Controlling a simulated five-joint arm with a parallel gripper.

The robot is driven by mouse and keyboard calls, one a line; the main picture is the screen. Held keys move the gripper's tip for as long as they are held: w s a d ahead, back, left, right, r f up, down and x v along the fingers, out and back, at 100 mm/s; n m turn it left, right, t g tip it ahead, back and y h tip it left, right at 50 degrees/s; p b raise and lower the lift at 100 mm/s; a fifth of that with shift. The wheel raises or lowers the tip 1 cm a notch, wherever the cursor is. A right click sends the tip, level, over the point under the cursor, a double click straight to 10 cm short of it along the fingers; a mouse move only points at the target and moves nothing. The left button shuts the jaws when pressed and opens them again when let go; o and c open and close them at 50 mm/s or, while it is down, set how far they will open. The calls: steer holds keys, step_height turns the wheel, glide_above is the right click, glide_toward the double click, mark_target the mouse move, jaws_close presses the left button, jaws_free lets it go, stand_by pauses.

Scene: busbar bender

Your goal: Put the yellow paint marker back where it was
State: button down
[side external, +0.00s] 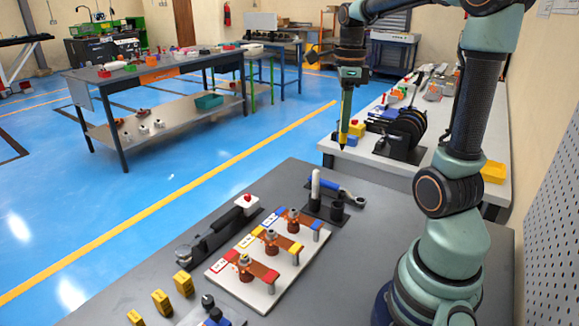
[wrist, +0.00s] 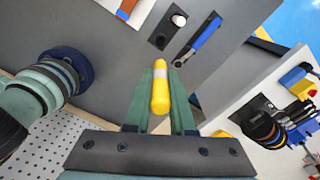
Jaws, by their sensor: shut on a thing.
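My gripper (side external: 346,98) is high above the right side of the grey bench, shut on the yellow paint marker (side external: 343,132). The marker hangs roughly upright, its lower end clear of any surface. In the wrist view the marker (wrist: 160,92) lies between the two green fingers, yellow with a pale band. A black holder (side external: 325,208) stands on the bench below, with a white marker (side external: 316,186) upright in it and dark cups (side external: 337,207) beside it. The holder also shows at the top of the wrist view (wrist: 160,40). Whether the cups are empty is too small to tell.
A blue-handled tool (side external: 345,191) lies beside the holder. A white board with copper bars (side external: 268,258), a black-handled tool (side external: 215,230) and yellow blocks (side external: 182,282) are on the bench (side external: 120,290). A white side table (side external: 400,165) with black discs stands behind.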

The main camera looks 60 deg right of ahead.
steer(key=shift+s+d+f, duration=0.15)
steer(key=shift+f, duration=0.2)
step_height(320, 180, down, 19)
steer(key=shift+f, duration=0.1)
steer(key=shift+f, duration=0.1)
steer(key=c, duration=0.8)
jaws_free()
steer(key=shift+o, duration=0.2)
